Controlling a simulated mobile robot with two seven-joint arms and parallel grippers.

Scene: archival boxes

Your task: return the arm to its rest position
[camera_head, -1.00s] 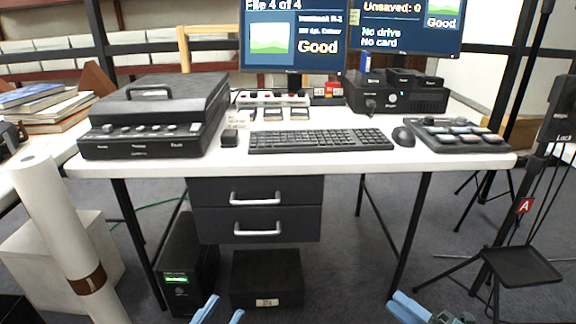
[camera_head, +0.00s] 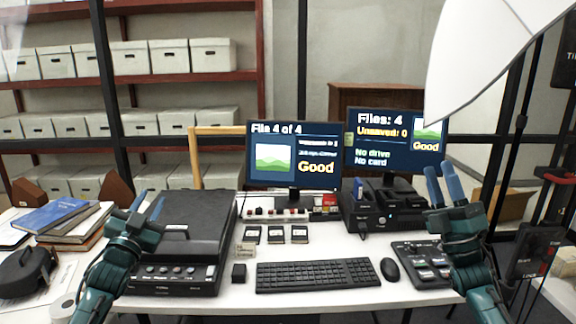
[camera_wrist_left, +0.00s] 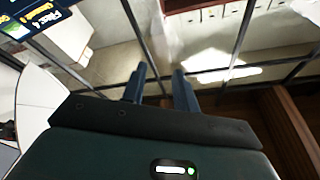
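My left gripper (camera_head: 149,203) is raised in front of the scanner at the left of the desk, fingers pointing up. Its two blue fingers also show in the left wrist view (camera_wrist_left: 160,84), apart with nothing between them. My right gripper (camera_head: 440,174) is raised at the right, in front of the right monitor's edge and the control pad, fingers up. A gap shows between its fingers and it holds nothing.
The white desk (camera_head: 330,296) carries a black scanner (camera_head: 192,212), keyboard (camera_head: 315,275), mouse (camera_head: 390,269), control pad (camera_head: 420,261) and two monitors (camera_head: 293,156). Books (camera_head: 55,216) lie at the left. A white umbrella (camera_head: 490,50) and stands are at the right. Shelves of boxes stand behind.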

